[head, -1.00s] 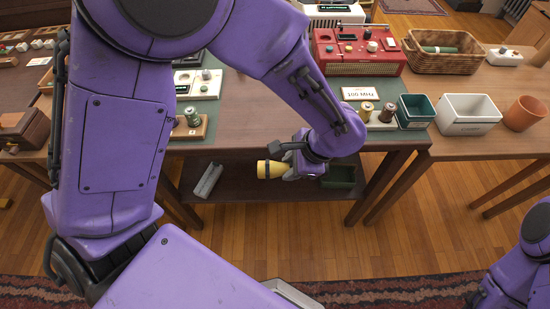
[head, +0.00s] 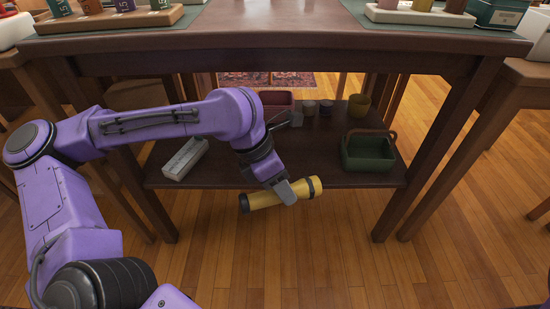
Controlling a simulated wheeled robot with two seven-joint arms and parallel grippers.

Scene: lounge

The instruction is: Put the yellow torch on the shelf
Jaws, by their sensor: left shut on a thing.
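The yellow torch (head: 263,200) has dark bands and lies nearly level in the head view. My left gripper (head: 290,190) is shut on it, near its right part. Torch and gripper are in front of the front edge of the low shelf (head: 325,177), under the table; whether the torch touches the edge I cannot tell. My right gripper is not in view.
Bare shelf shows between tray and basket. The tabletop (head: 280,22) overhangs, with legs on both sides.

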